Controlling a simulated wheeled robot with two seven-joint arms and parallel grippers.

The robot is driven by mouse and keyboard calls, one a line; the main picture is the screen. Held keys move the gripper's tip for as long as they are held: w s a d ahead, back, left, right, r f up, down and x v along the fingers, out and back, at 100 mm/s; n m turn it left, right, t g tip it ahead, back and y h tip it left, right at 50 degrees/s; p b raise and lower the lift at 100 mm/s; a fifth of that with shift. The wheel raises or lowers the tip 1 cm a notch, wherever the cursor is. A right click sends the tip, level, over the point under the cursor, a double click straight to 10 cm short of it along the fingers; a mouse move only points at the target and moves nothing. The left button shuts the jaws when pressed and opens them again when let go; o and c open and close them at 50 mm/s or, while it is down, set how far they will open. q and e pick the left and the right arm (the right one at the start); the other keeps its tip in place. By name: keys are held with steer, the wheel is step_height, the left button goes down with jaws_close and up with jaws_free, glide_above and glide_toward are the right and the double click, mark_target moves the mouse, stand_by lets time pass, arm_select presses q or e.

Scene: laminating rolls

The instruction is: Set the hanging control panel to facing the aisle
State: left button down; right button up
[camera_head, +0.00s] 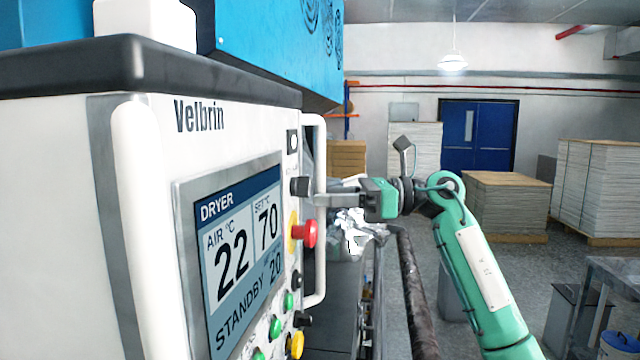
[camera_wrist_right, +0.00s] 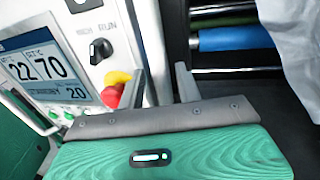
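The hanging control panel (camera_head: 150,85) is a white box with a dark top, a lit screen (camera_head: 240,250), knobs and buttons. It fills the left of the head view, its screen side turned obliquely to the right. It has a white bar handle (camera_head: 130,200) on the near side and another (camera_head: 319,270) on the far side. My right gripper (camera_head: 322,198) is at the far handle. In the wrist view, the open fingers (camera_wrist_right: 158,88) stand on either side of that handle (camera_wrist_right: 150,40), with a small gap visible. My left gripper is out of view.
A red stop button (camera_head: 309,233) and a black knob (camera_head: 300,187) sit close to my right fingers. Blue machinery (camera_head: 270,45) stands behind the panel. A dark rail (camera_head: 412,290) runs below my right arm. Pallet stacks (camera_head: 508,200) and a blue door (camera_head: 477,135) lie farther back.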

steer(key=shift+a, duration=0.9)
steer(key=shift+c, duration=0.4)
jaws_close()
steer(key=shift+f, duration=0.15)
